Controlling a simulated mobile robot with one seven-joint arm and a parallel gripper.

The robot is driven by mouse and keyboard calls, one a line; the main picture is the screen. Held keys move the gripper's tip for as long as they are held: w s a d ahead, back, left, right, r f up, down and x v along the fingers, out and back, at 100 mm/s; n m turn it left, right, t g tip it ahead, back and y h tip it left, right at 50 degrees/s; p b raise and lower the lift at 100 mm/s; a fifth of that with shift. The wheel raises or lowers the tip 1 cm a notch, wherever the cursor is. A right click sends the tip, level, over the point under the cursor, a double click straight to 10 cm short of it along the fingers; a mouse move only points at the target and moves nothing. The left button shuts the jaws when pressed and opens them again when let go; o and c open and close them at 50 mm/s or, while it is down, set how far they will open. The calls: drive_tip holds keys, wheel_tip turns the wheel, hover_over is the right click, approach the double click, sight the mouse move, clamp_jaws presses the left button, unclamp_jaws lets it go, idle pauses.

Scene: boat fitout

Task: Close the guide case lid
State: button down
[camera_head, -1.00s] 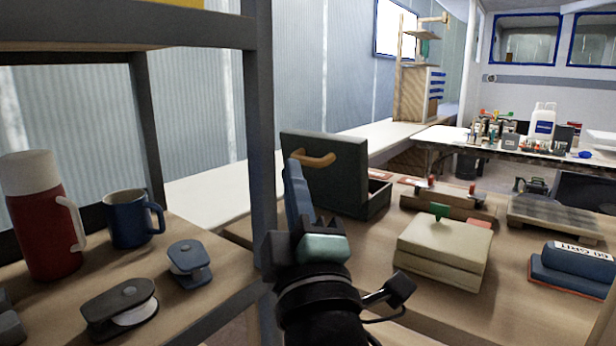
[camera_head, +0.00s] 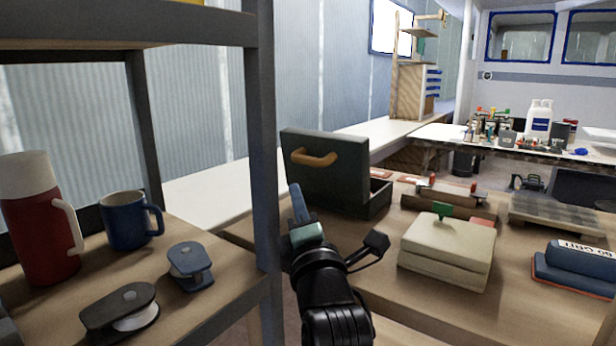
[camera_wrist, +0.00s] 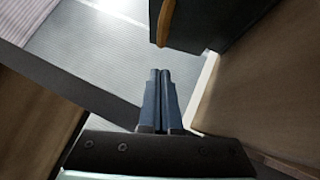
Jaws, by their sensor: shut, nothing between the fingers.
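The guide case is a dark green box on the wooden bench, with its lid (camera_head: 336,174) standing up open and a tan curved handle (camera_head: 314,158) on the lid's face. The case's base (camera_head: 379,197) shows behind and to the right of the lid. My gripper (camera_head: 297,192) is shut and empty, in front of the lid and below its handle. In the wrist view my two blue fingers (camera_wrist: 160,85) are together, with a gap to the dark lid (camera_wrist: 215,22) and the handle (camera_wrist: 166,22) above them.
A grey shelf post (camera_head: 262,150) stands close left of my arm. The shelf holds a red flask (camera_head: 40,220), a blue mug (camera_head: 127,222) and two small tools. On the bench are a cream box (camera_head: 446,248), a wooden jig (camera_head: 450,200) and a blue sanding block (camera_head: 577,268).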

sight(304, 162)
drive_tip(key=w, duration=0.1)
drive_tip(key=w+d+r+b, duration=0.1)
drive_tip(key=w, duration=0.1)
drive_tip(key=w+r, duration=0.1)
drive_tip(key=w, duration=0.1)
drive_tip(key=shift+w+d, duration=0.2)
drive_tip(key=shift+d, duration=0.1)
drive_tip(key=shift+r, duration=0.1)
